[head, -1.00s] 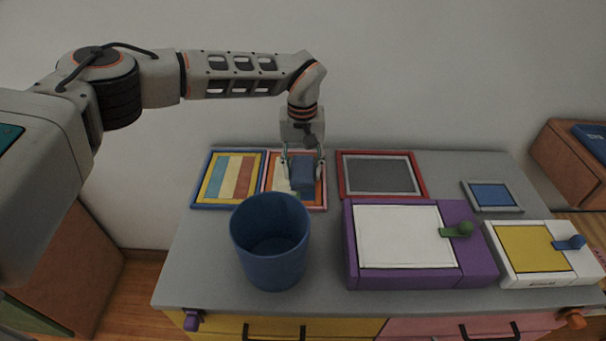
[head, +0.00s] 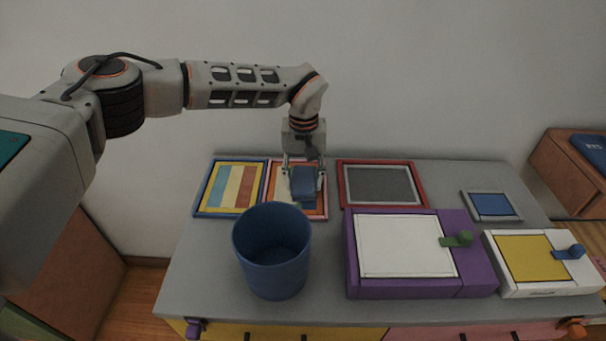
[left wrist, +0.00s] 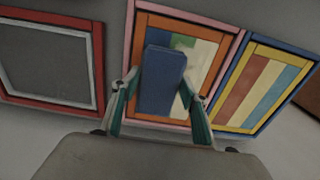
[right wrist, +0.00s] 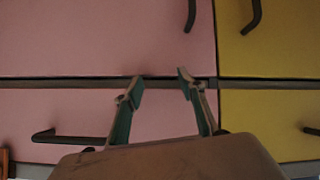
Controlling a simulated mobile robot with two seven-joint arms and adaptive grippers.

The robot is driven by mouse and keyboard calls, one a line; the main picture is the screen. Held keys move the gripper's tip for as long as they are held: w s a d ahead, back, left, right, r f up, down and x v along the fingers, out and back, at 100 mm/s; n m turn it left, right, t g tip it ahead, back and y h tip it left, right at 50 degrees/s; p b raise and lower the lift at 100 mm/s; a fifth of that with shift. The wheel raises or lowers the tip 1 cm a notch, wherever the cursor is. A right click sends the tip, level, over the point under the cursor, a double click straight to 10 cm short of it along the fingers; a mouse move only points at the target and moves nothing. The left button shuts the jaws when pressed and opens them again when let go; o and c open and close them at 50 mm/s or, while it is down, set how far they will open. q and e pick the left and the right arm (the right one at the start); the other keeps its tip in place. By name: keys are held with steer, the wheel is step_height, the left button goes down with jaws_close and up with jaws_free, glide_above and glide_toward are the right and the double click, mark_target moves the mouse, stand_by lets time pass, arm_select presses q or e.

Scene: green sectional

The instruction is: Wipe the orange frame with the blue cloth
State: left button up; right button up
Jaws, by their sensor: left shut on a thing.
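The orange frame (head: 324,211) lies flat on the grey top, with a pink outer edge and a striped panel; it also shows in the left wrist view (left wrist: 138,50). My left gripper (head: 304,178) is above it, shut on the blue cloth (head: 304,186), which looks like a small folded block. In the left wrist view the cloth (left wrist: 160,80) covers the middle of the panel. I cannot tell whether it touches the panel. My right gripper (right wrist: 161,84) is open and empty, facing pink and yellow drawer fronts; it is outside the head view.
A blue-and-yellow frame (head: 231,212) lies left of the orange one, a red frame (head: 420,190) right. A blue bin (head: 272,262) stands in front. A purple box (head: 478,265), a white box (head: 560,285) and a small grey-blue frame (head: 490,205) are at right.

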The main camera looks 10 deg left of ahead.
arm_select(q)
steer(key=shift+s+d+r+p, duration=0.15)
steer(key=shift+s+r+p, duration=0.1)
steer(key=shift+s+p, duration=0.35)
steer(key=shift+s, duration=0.35)
steer(key=shift+w+f, duration=0.15)
steer(key=shift+f, duration=0.1)
steer(key=shift+w+f+b, duration=0.15)
steer(key=shift+w+b, duration=0.55)
steer(key=shift+w+a+b, duration=0.2)
steer(key=shift+w+b, duration=0.15)
steer(key=shift+w, duration=0.15)
steer(key=shift+w+a+b, duration=0.15)
steer(key=shift+w+b, duration=0.15)
steer(key=shift+w, duration=0.5)
steer(key=shift+s+r+p, duration=0.3)
steer(key=shift+s+p, duration=0.15)
steer(key=shift+s, duration=0.15)
steer(key=shift+s+d+f+p, duration=0.15)
steer(key=shift+s+p, duration=0.15)
steer(key=shift+s, duration=0.2)
arm_select(e)
steer(key=shift+w+r, duration=0.1)
steer(key=shift+r, duration=0.2)
